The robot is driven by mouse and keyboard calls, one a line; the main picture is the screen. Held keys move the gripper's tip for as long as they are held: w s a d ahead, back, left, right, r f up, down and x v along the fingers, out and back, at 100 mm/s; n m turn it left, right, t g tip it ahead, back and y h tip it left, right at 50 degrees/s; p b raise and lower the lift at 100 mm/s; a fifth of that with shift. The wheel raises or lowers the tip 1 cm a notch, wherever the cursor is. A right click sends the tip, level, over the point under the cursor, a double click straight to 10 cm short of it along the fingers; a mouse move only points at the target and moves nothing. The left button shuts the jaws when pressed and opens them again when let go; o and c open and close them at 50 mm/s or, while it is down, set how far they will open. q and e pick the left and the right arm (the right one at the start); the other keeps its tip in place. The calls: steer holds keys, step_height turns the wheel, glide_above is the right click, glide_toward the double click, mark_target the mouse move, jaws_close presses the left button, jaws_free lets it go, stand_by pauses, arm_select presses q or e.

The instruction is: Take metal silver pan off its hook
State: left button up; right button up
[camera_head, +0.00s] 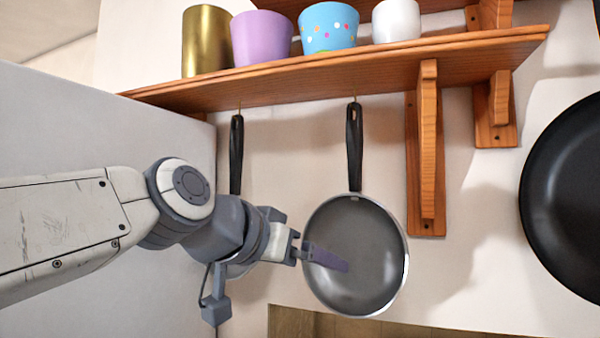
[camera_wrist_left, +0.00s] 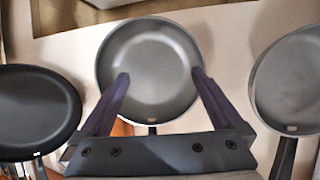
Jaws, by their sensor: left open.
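A silver-rimmed pan (camera_head: 357,270) with a grey inside and black handle hangs upright from a hook under the wooden shelf. My left gripper (camera_head: 338,262) is in front of its round face, fingers towards it. In the left wrist view the pan (camera_wrist_left: 150,50) lies beyond and between the two spread purple fingers (camera_wrist_left: 160,76); the gripper is open and empty. Whether the fingertips touch the pan I cannot tell. A second similar pan hangs to the left by its black handle (camera_head: 236,155), its body mostly hidden behind my left arm; it shows in the left wrist view (camera_wrist_left: 292,80).
The wooden shelf (camera_head: 300,82) above carries a gold cup (camera_head: 205,42), a purple cup (camera_head: 261,38), a dotted blue cup (camera_head: 328,27) and a white cup (camera_head: 396,20). A wooden bracket (camera_head: 427,150) stands right of the pan. A large black pan (camera_head: 568,195) hangs far right.

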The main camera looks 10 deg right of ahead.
mark_target(352, 161)
arm_select(q)
step_height(352, 161, up, 16)
steer(key=d+m+t+h+p, duration=0.1)
steer(key=h+p, duration=0.2)
steer(key=shift+s+p+x, duration=0.1)
steer(key=shift+p+x, duration=0.6)
steer(key=shift+x, duration=1.7)
steer(key=shift+s+p+x, duration=0.15)
steer(key=shift+p+x, duration=0.5)
steer(key=shift+x, duration=1.75)
arm_select(e)
step_height(352, 161, up, 7)
arm_select(q)
steer(key=shift+d, duration=0.2)
jaws_close()
steer(key=shift+r+t, duration=0.2)
steer(key=shift+t, duration=0.1)
